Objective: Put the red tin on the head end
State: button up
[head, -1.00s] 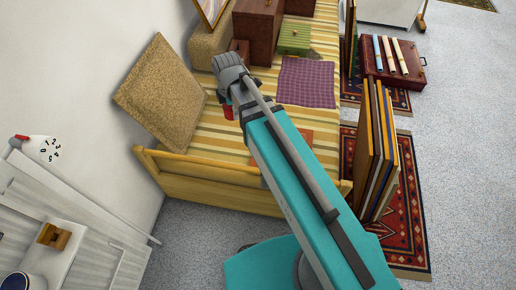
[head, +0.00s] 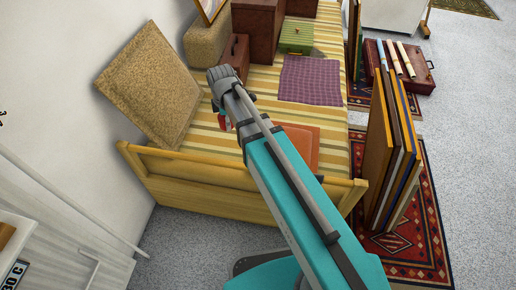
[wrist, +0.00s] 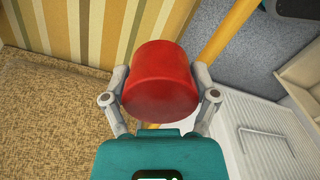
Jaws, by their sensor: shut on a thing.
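The red tin (wrist: 160,88) is held between both fingers of my gripper (wrist: 160,98) in the wrist view. In the head view only a sliver of the tin (head: 227,124) shows beside my gripper (head: 222,112), the rest hidden by the arm. My gripper is above the striped bed (head: 205,130), near its closest end. That end has a low wooden end board (head: 215,188) with a rail. A tan woven cushion (head: 150,85) leans on the wall at the left of this end.
An orange flat item (head: 300,143) and a purple cloth (head: 310,80) lie on the bed. A brown case (head: 235,55) and a green box (head: 297,37) stand farther back. Framed prints (head: 385,140) stand upright along the bed's right side, on a patterned rug (head: 410,240).

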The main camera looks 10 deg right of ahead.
jog(key=m+b, duration=0.2)
jog(key=b, duration=1)
send_over(229, 155)
notch_tip(229, 155, down, 13)
jog(key=shift+f, duration=0.1)
notch_tip(229, 155, down, 6)
jog(key=b, duration=0.6)
jog(key=shift+f, duration=0.1)
jog(key=shift+f, duration=0.1)
jog(key=shift+f+b, duration=1.8)
jog(key=shift+b, duration=0.15)
jog(key=shift+f, duration=0.15)
jog(key=o, duration=1.1)
